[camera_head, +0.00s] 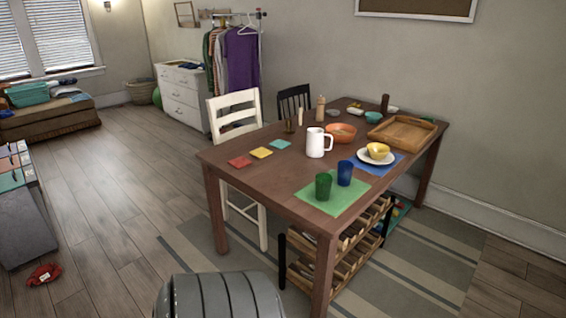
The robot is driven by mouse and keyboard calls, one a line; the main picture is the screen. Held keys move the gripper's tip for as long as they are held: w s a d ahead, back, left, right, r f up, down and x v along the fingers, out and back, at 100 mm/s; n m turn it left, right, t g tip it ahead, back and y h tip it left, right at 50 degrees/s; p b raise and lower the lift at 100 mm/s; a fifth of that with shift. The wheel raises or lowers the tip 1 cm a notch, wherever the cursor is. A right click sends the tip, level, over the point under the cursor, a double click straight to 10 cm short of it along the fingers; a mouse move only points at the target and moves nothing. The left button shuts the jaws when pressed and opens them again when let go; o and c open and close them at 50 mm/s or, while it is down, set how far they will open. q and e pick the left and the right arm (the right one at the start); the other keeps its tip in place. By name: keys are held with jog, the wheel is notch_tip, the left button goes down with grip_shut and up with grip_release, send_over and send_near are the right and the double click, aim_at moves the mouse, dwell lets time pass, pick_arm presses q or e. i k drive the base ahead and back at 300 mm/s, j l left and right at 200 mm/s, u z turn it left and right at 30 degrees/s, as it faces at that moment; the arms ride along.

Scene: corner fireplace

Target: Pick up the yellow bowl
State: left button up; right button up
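The yellow bowl (378,148) sits on a white plate (363,158) on the right part of the wooden table (245,177). The plate rests on a blue placemat (372,169). The bowl's top is open to view and nothing covers it. Neither my left nor my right gripper shows in the head view.
Near the bowl stand a blue cup (345,173), a green cup (323,187), a wooden tray (402,133), a white pitcher (315,143) and an orange bowl (341,133). A white chair (238,112) is at the table's left side. The floor left of the table is mostly clear.

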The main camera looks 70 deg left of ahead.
aim_at(377, 151)
jog(key=u, duration=1.9)
